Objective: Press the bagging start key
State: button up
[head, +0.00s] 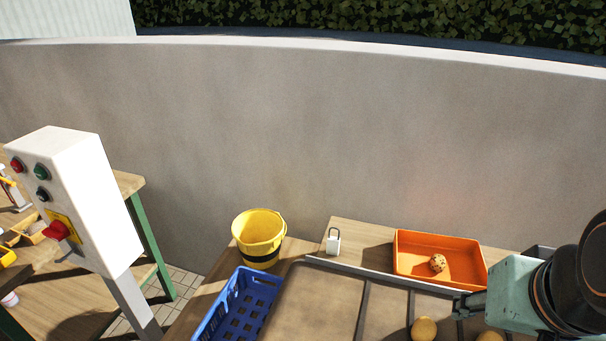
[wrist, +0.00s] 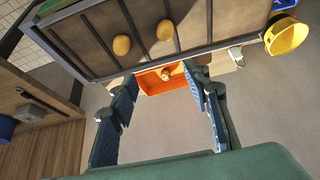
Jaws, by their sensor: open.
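A white control box (head: 85,195) stands on a post at the left in the head view. Its face carries a red button (head: 16,165), a green button (head: 41,172), a black button (head: 43,194) and a red knob (head: 57,230) on a yellow plate. No label is readable, so I cannot tell which is the bagging start key. My gripper (head: 468,303) is at the far right of the head view, far from the box. In the wrist view my gripper (wrist: 165,82) has its fingers wide apart with nothing held. The control box is not visible there.
The conveyor (head: 318,297) with potatoes (head: 424,329) lies at the bottom. An orange tray (head: 408,262) holding a spotted potato (head: 438,263), a yellow bucket (head: 259,236) and a blue crate (head: 213,315) are around it. A wooden table (head: 128,184) stands behind the box; a wall (head: 300,130) runs behind.

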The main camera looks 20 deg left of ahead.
aim_at(39, 172)
jog(key=u, duration=2.3)
